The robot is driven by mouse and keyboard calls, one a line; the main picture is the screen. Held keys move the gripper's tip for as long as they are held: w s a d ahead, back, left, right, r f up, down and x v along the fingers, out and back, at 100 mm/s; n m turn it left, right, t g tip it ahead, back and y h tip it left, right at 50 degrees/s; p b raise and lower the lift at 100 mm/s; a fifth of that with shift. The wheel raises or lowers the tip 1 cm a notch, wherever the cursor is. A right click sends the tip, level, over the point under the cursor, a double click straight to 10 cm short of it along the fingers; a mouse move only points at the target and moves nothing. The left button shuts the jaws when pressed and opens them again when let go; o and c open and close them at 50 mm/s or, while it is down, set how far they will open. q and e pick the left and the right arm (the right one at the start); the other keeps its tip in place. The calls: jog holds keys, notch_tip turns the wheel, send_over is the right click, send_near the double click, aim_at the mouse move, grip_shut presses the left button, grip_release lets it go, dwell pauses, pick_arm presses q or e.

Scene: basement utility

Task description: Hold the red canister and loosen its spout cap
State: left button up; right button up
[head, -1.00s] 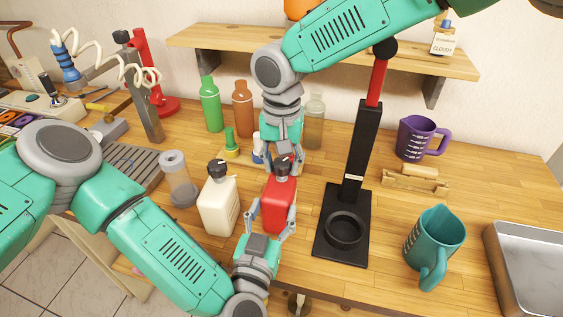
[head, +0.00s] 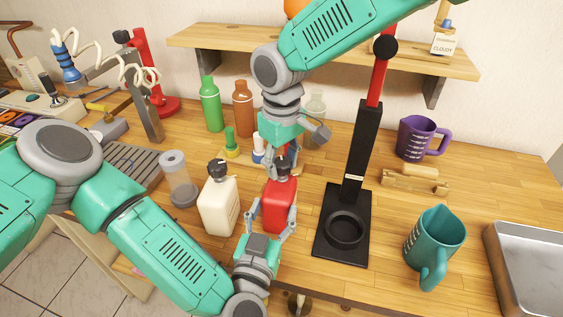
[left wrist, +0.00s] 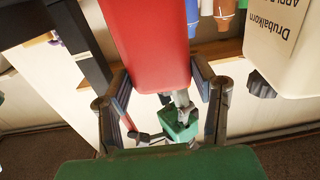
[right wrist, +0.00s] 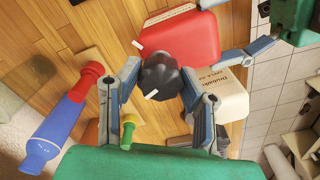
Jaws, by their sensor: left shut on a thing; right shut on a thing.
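The red canister (head: 279,205) stands upright on the wooden bench; its black spout cap (right wrist: 160,76) has a white mark. My left gripper (head: 264,226) is shut on the canister's body from the front, one finger on each side. The canister also fills the middle of the left wrist view (left wrist: 150,45). My right gripper (head: 283,162) comes from above and is shut on the cap, its fingers on opposite sides in the right wrist view (right wrist: 160,80). In the head view the cap is mostly hidden by that gripper.
A cream jug (head: 219,205) with a black cap stands close left of the canister. A black stand (head: 334,255) is close on the right, with a teal pitcher (head: 434,240) beyond. Green (head: 210,105) and brown (head: 243,108) bottles stand behind, under a wooden shelf (head: 330,55).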

aim_at(282, 160)
pick_arm(q)
jog(key=shift+a, duration=0.1)
pick_arm(e)
jog(key=shift+w+d+n, duration=0.1)
jog(key=shift+d+n, duration=0.1)
jog(key=shift+n, duration=2)
jog(key=o, duration=1.1)
jog(key=shift+o, duration=0.3)
jog(key=shift+a, duration=0.1)
notch_tip(282, 160, up, 12)
